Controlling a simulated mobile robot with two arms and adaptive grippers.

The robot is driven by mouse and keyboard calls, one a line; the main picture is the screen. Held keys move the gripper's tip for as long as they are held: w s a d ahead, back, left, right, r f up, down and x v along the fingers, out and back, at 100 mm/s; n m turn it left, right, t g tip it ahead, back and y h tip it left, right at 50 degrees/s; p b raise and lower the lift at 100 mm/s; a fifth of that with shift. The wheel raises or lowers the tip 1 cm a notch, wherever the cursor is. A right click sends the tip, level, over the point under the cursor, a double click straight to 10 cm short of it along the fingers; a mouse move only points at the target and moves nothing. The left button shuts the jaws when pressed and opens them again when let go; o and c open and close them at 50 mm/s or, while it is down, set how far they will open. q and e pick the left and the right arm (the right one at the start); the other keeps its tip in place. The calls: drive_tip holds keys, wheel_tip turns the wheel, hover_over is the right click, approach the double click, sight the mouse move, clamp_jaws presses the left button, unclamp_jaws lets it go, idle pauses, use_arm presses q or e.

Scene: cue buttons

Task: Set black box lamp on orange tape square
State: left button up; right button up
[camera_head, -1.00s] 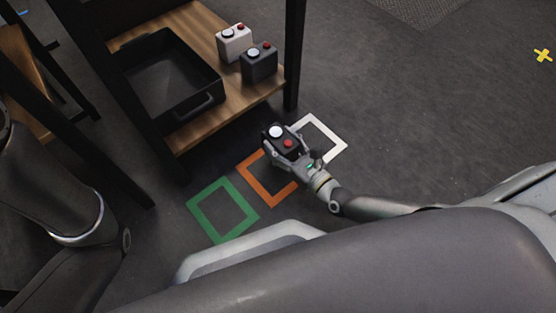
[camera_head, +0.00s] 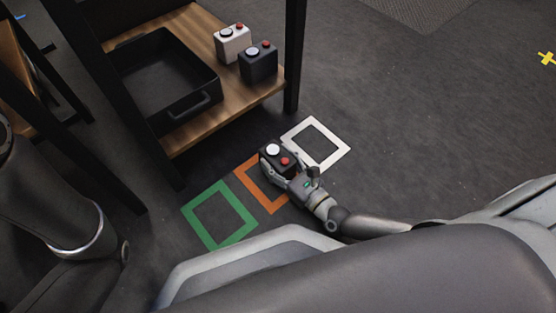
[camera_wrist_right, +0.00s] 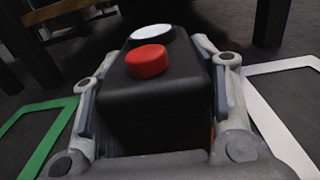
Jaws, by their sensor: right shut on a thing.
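My right gripper (camera_head: 284,170) is shut on a black box lamp (camera_head: 271,166) with a white dome and a red button on top. The box also shows between the two fingers in the right wrist view (camera_wrist_right: 155,95), upright. In the head view the box overlaps the far right part of the orange tape square (camera_head: 247,176) on the floor. I cannot tell whether its underside touches the floor. The box and hand hide part of the orange square. My left gripper is out of view; only part of the left arm shows.
A green tape square (camera_head: 190,214) lies left of the orange one and a white tape square (camera_head: 338,154) right of it. A wooden shelf (camera_head: 235,105) holds a black tray (camera_head: 205,102), a white box (camera_head: 232,45) and another black box (camera_head: 259,66). A black shelf post (camera_head: 293,60) stands nearby.

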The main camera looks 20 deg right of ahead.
drive_tip(key=o, duration=1.4)
drive_tip(key=shift+s+d+r, duration=0.1)
drive_tip(key=shift+s+r, duration=0.05)
drive_tip(key=shift+s, duration=0.15)
drive_tip(key=p+v, duration=0.4)
drive_tip(key=v, duration=0.6)
drive_tip(key=shift+s+d, duration=0.1)
drive_tip(key=shift+s, duration=0.25)
drive_tip(key=shift+s+d+p, duration=0.15)
drive_tip(key=shift+s+p, duration=0.15)
drive_tip(key=shift+s, duration=0.05)
